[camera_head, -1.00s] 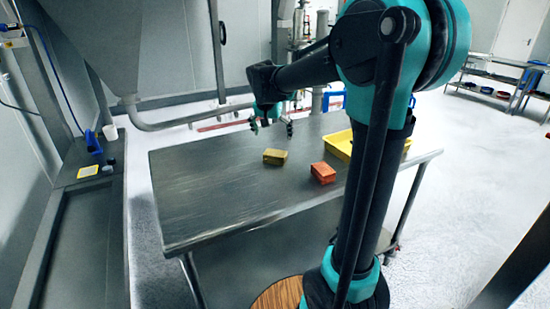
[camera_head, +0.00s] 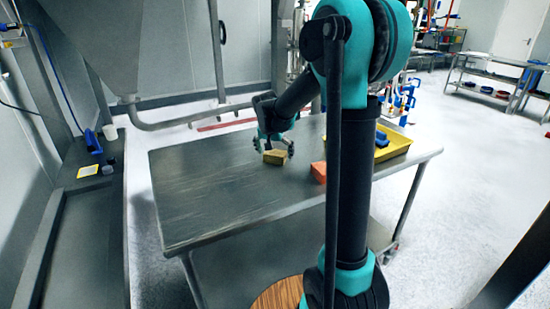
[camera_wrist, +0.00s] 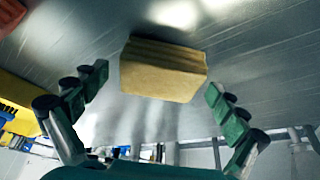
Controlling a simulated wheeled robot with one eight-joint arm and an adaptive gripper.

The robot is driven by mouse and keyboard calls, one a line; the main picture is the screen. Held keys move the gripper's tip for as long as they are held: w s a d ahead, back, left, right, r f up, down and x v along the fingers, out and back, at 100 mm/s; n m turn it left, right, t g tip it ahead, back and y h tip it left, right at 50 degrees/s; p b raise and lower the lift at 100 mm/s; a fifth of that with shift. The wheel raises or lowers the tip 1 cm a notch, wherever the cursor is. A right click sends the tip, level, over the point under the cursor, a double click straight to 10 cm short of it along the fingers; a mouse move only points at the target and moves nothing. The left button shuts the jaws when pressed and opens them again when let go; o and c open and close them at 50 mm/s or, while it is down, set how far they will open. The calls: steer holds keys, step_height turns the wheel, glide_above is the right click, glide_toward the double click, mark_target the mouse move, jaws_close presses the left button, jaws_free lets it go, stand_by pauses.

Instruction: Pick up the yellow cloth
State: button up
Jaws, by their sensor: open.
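The yellow cloth (camera_head: 275,157) is a folded, block-shaped stack lying on the steel table. In the wrist view the cloth (camera_wrist: 163,70) sits at the upper middle, between and slightly beyond my fingertips. My gripper (camera_head: 274,149) is low over the table at the cloth, its fingers on either side of it. In the wrist view my gripper (camera_wrist: 157,92) is open, with a gap visible between each finger and the cloth. It holds nothing.
The steel table (camera_head: 205,190) is bare on its left side. An orange cloth block (camera_head: 319,172) lies to the right of the yellow cloth, partly behind my arm. A yellow tray (camera_head: 397,146) with blue items stands at the table's right end.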

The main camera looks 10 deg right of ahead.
mark_target(275, 152)
steer(key=c, duration=1.4)
steer(key=shift+o, duration=0.2)
steer(key=shift+r, duration=0.1)
step_height(275, 152, up, 20)
